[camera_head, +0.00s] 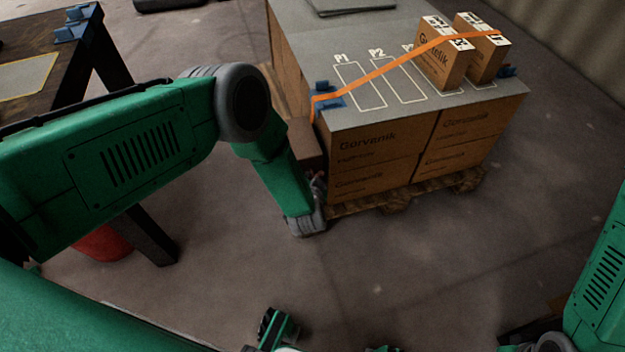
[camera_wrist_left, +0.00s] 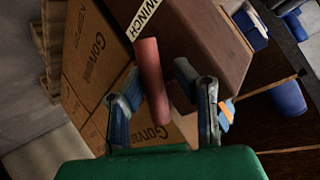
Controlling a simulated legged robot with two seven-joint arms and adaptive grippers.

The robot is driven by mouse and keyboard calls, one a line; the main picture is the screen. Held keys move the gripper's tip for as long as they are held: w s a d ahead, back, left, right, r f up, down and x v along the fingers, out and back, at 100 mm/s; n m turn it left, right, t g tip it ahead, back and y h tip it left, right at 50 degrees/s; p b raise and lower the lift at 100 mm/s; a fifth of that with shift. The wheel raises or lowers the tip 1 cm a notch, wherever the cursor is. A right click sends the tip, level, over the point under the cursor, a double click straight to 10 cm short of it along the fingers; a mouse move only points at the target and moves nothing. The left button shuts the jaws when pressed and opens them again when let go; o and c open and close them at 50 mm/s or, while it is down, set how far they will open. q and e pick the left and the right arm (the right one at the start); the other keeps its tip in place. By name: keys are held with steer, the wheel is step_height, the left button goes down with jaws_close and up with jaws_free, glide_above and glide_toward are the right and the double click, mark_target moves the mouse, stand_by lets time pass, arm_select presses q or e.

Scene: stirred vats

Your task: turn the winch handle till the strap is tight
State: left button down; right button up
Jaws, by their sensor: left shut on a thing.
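The winch handle is a red-brown grip (camera_wrist_left: 152,80) in the left wrist view, between my left gripper's fingers (camera_wrist_left: 163,95). The gripper is shut on it. Beside it is the brown winch box (camera_wrist_left: 205,35) with a "WINCH" label; the box also shows in the head view (camera_head: 305,142). The orange strap (camera_head: 385,68) runs from the load's near left edge up over two small cartons (camera_head: 440,62) (camera_head: 484,50) to the right edge. In the head view my left gripper (camera_head: 318,190) is low beside the load and partly hidden by my arm.
The grey-topped load (camera_head: 400,105) of Gorvenik cartons (camera_head: 370,150) stands on a wooden pallet (camera_head: 400,195). Blue brackets sit at its edges. A dark table (camera_head: 70,60) is at the left, with a red object (camera_head: 102,243) below. The floor in front is clear.

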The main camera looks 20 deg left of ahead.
arm_select(q)
steer(key=shift+d, duration=0.35)
steer(key=c, duration=1.3)
jaws_free()
steer(key=shift+c, duration=0.2)
steer(key=shift+o, duration=0.4)
steer(key=shift+w+f, duration=0.1)
steer(key=shift+w, duration=0.05)
steer(key=shift+s+r, duration=0.2)
steer(key=shift+s, duration=0.05)
steer(key=v, duration=1.1)
steer(key=shift+d, duration=0.15)
steer(key=shift+s+r, duration=0.1)
steer(key=shift+s, duration=0.05)
